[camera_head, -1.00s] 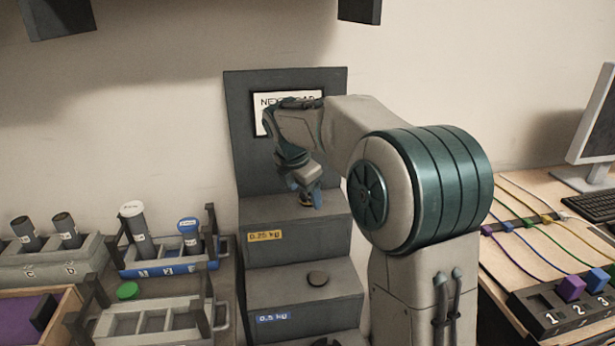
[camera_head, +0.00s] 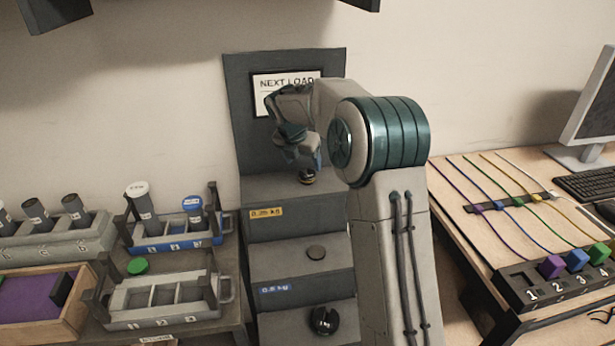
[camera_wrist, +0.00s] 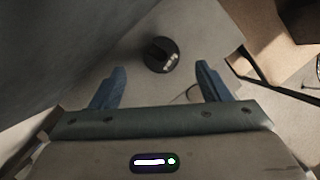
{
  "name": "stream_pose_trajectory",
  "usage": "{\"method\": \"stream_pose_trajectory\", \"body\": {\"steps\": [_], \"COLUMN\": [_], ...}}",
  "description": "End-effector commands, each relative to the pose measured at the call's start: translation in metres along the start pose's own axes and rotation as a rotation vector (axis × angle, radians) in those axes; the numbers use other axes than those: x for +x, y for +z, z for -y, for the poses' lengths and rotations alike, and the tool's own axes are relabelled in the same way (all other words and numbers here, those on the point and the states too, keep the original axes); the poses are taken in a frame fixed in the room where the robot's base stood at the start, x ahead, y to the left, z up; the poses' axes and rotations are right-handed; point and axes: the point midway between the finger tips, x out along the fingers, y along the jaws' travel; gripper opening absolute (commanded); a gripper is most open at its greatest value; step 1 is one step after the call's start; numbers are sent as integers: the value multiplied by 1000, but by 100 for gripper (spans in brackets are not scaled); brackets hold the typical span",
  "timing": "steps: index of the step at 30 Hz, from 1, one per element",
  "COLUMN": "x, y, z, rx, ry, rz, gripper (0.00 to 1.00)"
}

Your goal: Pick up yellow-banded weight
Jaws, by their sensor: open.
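A small dark weight with a yellow band (camera_head: 307,178) stands on the top step of a dark stepped stand (camera_head: 290,235), by a yellow "0.25 kg" label. My gripper (camera_head: 312,161) is just above it, pointing down. In the wrist view my gripper (camera_wrist: 160,85) shows two blue fingers spread apart with nothing held between them. Beyond the fingertips is a dark round object (camera_wrist: 162,56) with pale marks; I cannot tell which weight it is, and no yellow shows on it.
A back panel (camera_head: 236,120) with a sign rises behind. Racks with tubes (camera_head: 170,240) stand left; a cable desk (camera_head: 450,225) is right.

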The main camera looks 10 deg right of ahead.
Motion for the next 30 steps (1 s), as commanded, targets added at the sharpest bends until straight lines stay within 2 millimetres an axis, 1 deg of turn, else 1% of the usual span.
{"method": "stream_pose_trajectory", "body": {"steps": [2, 10, 14, 19, 20, 21, 23, 24, 25, 26, 30], "x": [6, 45, 52, 52, 52, 52, 52, 52, 52, 52, 51], "y": [-1, -4, -4, -4, -4, -4, -4, -4, -4, -4, -3], "z": [1, 2, 2, 2, 2, 2, 2, 2, 2, 2, 2], "rx": [0, -1, -1, 0, 0, 0, 0, 0, 0, 0, 0], "ry": [-2, -2, -1, 0, 0, 0, 0, 0, 0, 0, 0], "rz": [-2, -2, 0, 0, 0, 0, 0, 0, 0, 0, 1], "gripper": [70, 70, 70, 70, 67, 56, 39, 28, 20, 14, 14]}}
